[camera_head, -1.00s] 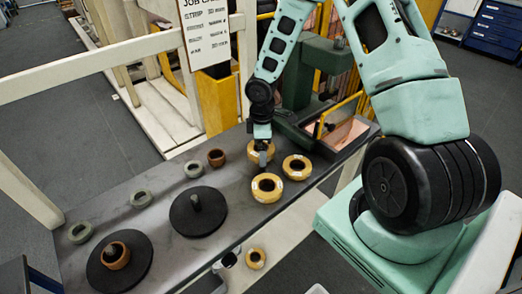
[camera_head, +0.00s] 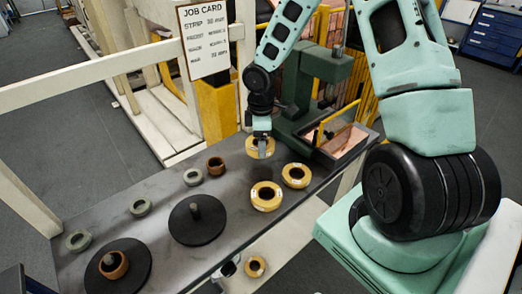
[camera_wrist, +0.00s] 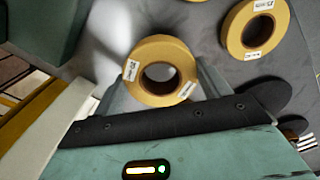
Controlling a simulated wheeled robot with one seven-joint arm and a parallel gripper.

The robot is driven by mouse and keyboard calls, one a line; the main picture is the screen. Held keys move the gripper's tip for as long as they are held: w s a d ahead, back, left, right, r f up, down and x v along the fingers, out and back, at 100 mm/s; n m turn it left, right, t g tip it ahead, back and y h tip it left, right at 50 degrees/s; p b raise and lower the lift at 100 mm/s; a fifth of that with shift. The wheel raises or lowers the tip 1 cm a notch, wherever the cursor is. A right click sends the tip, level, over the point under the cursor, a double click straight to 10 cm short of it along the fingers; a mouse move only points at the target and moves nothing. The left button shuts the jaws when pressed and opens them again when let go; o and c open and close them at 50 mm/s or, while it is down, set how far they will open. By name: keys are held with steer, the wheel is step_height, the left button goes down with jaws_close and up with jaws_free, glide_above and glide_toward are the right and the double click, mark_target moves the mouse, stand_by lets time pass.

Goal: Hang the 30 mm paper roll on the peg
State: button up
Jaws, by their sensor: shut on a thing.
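My gripper (camera_head: 261,137) is shut on a tan paper roll (camera_head: 267,152), held above the bench near its back edge. In the wrist view this roll (camera_wrist: 137,62) sits between the fingers with its hole facing the camera and small white labels on it; their print is too small to read. Two similar tan rolls, one nearer (camera_head: 263,207) and one to the right (camera_head: 296,185), lie flat on the bench. A black disc (camera_head: 180,225) carries a short, bare upright peg (camera_head: 194,207). A second black disc (camera_head: 132,278) has a brown ring (camera_head: 116,270) around its centre.
A green machine (camera_head: 310,75) with a yellow guard (camera_head: 333,122) is close to my gripper's right. Another tan roll (camera_head: 255,273) is lower, in front.

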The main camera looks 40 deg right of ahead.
step_height(320, 180, up, 12)
steer(key=p, duration=0.7)
steer(key=shift+f, duration=0.25)
stand_by(0.4)
